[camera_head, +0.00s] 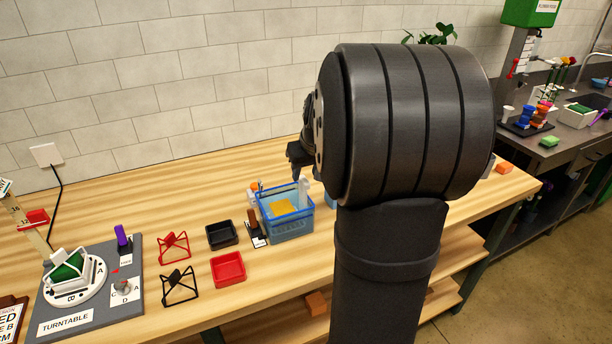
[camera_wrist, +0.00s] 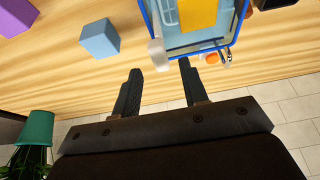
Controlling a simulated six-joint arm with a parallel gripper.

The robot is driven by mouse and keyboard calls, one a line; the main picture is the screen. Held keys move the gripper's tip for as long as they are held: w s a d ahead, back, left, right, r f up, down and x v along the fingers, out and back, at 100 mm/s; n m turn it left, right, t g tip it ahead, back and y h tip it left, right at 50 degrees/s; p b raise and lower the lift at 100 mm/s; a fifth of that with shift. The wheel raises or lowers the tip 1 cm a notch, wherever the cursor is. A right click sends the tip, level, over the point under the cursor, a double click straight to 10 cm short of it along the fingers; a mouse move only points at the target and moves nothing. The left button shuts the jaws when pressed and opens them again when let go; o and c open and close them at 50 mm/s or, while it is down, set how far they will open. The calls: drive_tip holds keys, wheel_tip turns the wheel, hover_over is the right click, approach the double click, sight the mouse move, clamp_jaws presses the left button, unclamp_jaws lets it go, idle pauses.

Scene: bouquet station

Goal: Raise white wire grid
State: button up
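I cannot clearly make out a white wire grid. A pale, ribbed patch (camera_wrist: 166,12) lies in the blue basket beside a yellow piece in the wrist view, but it is too small to identify. The blue basket (camera_head: 293,229) stands on the wooden table, and its rim (camera_wrist: 239,28) shows at the top of the wrist view. My gripper (camera_head: 296,174) is above the basket's back side in the head view. In the wrist view my gripper (camera_wrist: 160,66) is open, its fingers wide apart. A whitish translucent piece (camera_wrist: 157,55) at the basket's corner appears just beyond the fingertips.
A yellow piece (camera_head: 283,206) is in the basket. A black tray (camera_head: 221,235) and a red tray (camera_head: 228,269) stand left of it, with red and black wire stands beyond. A blue cube (camera_wrist: 99,38) is near my fingers. A turntable (camera_head: 75,281) stands far left.

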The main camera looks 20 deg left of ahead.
drive_tip(key=shift+x, duration=1.35)
clamp_jaws()
wheel_tip(320, 180, up, 8)
drive_tip(key=shift+w+r, duration=0.1)
drive_tip(key=shift+a, duration=0.1)
unclamp_jaws()
drive_tip(key=shift+r, duration=0.1)
